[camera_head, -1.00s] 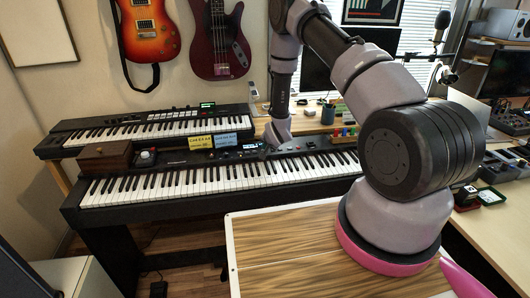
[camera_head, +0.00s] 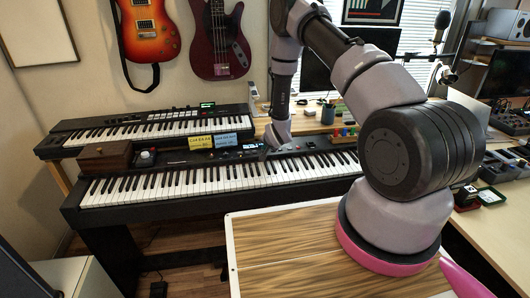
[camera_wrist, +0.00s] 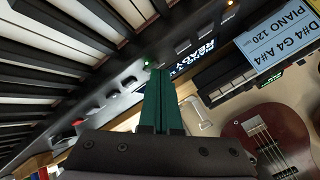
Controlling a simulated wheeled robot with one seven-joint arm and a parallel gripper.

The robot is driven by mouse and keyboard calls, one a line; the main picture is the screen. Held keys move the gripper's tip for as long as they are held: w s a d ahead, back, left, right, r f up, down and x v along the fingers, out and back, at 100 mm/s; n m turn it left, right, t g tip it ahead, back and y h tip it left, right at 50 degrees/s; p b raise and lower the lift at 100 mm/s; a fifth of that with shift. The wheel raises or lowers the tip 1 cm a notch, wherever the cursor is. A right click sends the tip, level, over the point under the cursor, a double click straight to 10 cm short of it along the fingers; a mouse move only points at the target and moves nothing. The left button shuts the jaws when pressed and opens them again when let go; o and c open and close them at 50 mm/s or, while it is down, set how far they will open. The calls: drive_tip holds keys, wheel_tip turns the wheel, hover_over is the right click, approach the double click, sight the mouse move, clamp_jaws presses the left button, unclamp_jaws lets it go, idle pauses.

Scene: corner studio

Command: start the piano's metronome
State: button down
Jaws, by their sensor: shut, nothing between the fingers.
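The digital piano (camera_head: 185,180) stands against the wall, its control panel running behind the keys. It also shows in the wrist view, with black keys (camera_wrist: 60,45) at upper left. The panel has a lit display reading READY (camera_wrist: 190,62), a small green light (camera_wrist: 147,63) and several small buttons (camera_wrist: 182,46). I cannot tell which one is the metronome's. My gripper (camera_wrist: 158,72) has green fingers, shut and empty, their tips at the panel beside the green light and display. I cannot tell whether they touch it. In the head view the fingertips are hard to make out.
A yellow note (camera_head: 200,142) and a blue note (camera_head: 225,139) stand behind the panel, with a wooden box (camera_head: 104,156) at its left end. A second keyboard (camera_head: 150,128) is behind. Guitars (camera_head: 219,40) hang above. Coloured blocks (camera_head: 345,133) stand to the right.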

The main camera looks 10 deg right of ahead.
drive_tip(key=shift+r, duration=0.7)
drive_tip(key=shift+r, duration=2.5)
wheel_tip(320, 180, up, 6)
